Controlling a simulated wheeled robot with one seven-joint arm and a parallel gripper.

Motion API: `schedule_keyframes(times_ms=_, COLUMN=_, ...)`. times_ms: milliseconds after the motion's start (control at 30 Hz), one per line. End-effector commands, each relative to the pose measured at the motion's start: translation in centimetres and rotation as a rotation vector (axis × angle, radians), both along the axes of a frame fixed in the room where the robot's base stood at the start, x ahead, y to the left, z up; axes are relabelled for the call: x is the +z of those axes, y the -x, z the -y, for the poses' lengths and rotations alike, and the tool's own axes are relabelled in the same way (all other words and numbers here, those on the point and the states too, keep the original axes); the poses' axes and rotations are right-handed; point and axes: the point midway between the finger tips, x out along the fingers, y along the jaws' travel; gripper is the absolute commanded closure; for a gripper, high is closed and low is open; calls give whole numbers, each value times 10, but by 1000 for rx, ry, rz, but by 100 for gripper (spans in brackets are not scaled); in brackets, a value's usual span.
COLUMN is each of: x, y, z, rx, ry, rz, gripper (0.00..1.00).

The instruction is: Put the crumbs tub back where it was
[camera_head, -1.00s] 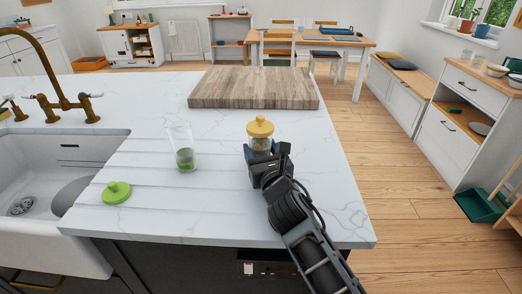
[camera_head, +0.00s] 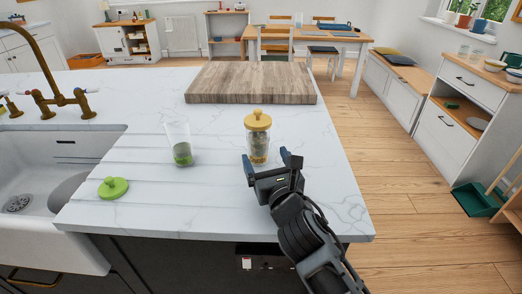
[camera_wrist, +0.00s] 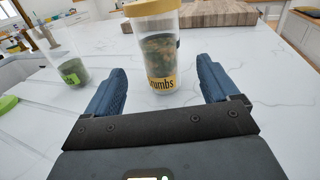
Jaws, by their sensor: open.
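The crumbs tub (camera_head: 258,140) is a clear jar with a yellow lid and a yellow label. It stands upright on the white marble worktop, in front of the wooden board. In the wrist view the tub (camera_wrist: 157,50) shows part of its label, reading "umbs", and brown contents; its top is cut off. My gripper (camera_head: 271,160) is open and empty just in front of the tub. In the wrist view its blue fingers (camera_wrist: 160,88) are spread on either side, with the tub just beyond the fingertips. The tub appears to touch neither finger.
A clear tub with green contents (camera_head: 181,146) stands without a lid to the left; a green lid (camera_head: 113,187) lies nearer the sink (camera_head: 40,165). The wooden board (camera_head: 252,83) lies behind. The worktop's right edge is close by.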

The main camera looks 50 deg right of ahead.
Motion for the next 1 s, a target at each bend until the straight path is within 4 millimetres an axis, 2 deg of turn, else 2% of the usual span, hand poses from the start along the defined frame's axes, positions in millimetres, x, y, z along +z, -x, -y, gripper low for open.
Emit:
schedule_keyframes(times_ms=100, x=-3, y=19, z=-13, rx=1, ry=-1, rz=-2, gripper=12)
schedule_keyframes(times_ms=333, x=-1, y=39, z=-26, rx=0, ry=0, rz=0, gripper=12)
schedule_keyframes(times_ms=1000, x=0, y=43, z=-28, rx=-1, ry=0, rz=1, gripper=12)
